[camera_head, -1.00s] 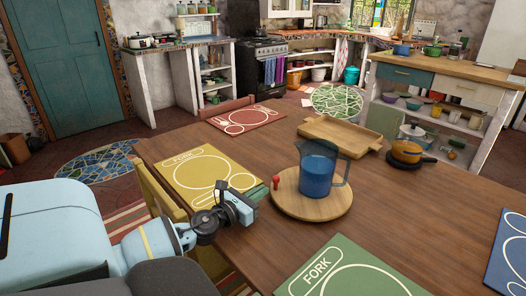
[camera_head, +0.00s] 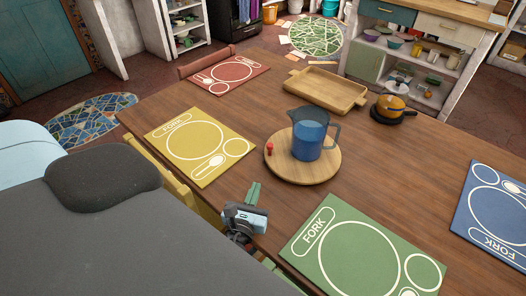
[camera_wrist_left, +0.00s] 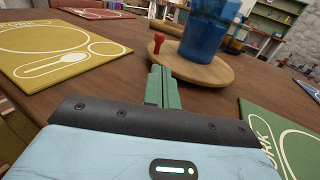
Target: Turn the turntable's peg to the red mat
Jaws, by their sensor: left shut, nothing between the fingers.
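The round wooden turntable (camera_head: 318,172) sits on the table with a blue jug (camera_head: 308,138) standing on it. Its small red peg (camera_head: 269,148) is at the disc's left edge, facing the yellow mat's side. The peg also shows in the left wrist view (camera_wrist_left: 158,42), beyond the fingertips. The red mat (camera_head: 232,74) lies at the far left end of the table. My left gripper (camera_head: 254,191) is shut and empty, its green fingers pointing toward the turntable. It is near the table's front edge, apart from the peg and disc. My right gripper is out of view.
A yellow mat (camera_head: 188,152) lies left of the turntable, a green mat (camera_head: 330,222) in front right, a blue mat (camera_head: 482,228) far right. A wooden tray (camera_head: 330,100) and an orange pot (camera_head: 392,104) stand behind. Bare table surrounds the turntable.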

